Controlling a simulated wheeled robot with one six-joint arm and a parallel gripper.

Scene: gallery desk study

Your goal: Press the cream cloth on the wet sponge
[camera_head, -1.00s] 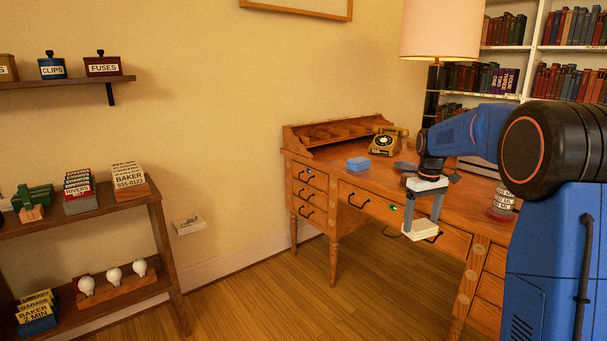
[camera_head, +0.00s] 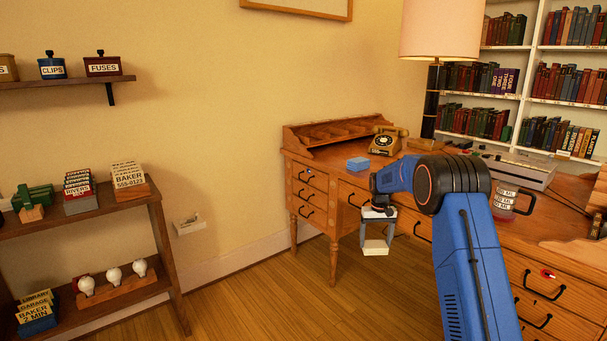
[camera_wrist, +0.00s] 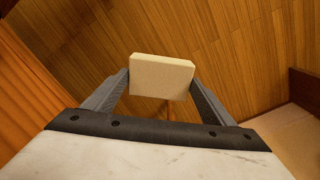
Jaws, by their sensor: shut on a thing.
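The cream cloth (camera_head: 375,249) is a small pale block. My gripper (camera_head: 376,238) is shut on it and holds it in the air in front of the desk, below the level of the desk top. In the wrist view the cloth (camera_wrist: 161,77) sits between the two fingertips (camera_wrist: 161,90), with the wooden floor behind it. The sponge (camera_head: 357,163) is a small blue block lying on the desk top, left of the telephone. It is apart from the cloth and farther back. Whether it is wet cannot be seen.
The wooden desk (camera_head: 328,171) has a raised pigeonhole back. A lamp (camera_head: 440,35) rises behind. The floor (camera_head: 270,300) left of my gripper is clear.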

